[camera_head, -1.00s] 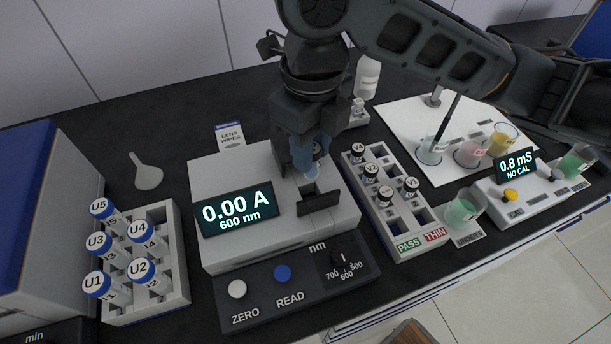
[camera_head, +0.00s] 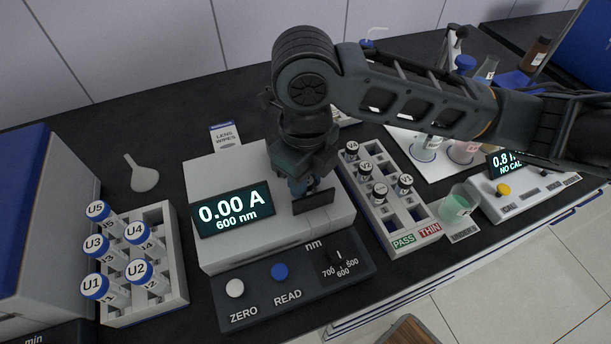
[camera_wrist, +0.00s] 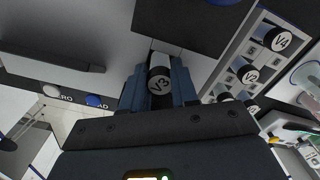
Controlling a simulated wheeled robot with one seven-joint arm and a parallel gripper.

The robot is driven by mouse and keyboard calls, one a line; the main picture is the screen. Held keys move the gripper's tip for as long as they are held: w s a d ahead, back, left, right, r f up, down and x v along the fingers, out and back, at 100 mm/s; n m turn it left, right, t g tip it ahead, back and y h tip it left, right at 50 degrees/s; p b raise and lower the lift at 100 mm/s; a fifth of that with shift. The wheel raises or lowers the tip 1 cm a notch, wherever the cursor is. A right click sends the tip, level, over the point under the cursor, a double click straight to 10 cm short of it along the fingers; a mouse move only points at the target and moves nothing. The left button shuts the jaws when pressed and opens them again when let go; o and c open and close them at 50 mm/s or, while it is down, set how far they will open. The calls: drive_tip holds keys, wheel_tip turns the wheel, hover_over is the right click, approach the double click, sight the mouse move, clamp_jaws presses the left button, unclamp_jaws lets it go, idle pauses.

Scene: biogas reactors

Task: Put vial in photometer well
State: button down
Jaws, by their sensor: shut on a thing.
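The photometer (camera_head: 225,168) is a pale box with a lit display reading 0.00 A, 600 nm. My gripper (camera_head: 299,188) is low over its right part, beside an upright dark panel (camera_head: 313,202). In the wrist view my gripper (camera_wrist: 160,85) is shut on a vial with a black cap marked V3 (camera_wrist: 159,82). In the head view the fingers and arm hide most of that vial. The well opening is hidden in both views, so I cannot tell whether the vial's lower end is inside it.
A rack (camera_head: 398,222) with several black-capped vials stands close on the right, with PASS and THIN labels. A rack of blue-capped U vials (camera_head: 172,255) stands left. The ZERO and READ buttons (camera_head: 279,271) are in front. A green beaker (camera_head: 456,207) stands right of the vial rack.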

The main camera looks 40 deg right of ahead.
drive_tip(key=c, duration=1.1)
unclamp_jaws()
drive_tip(key=shift+c, duration=0.2)
wheel_tip(320, 180, up, 12)
drive_tip(key=shift+r, duration=0.15)
drive_tip(key=shift+a, duration=0.1)
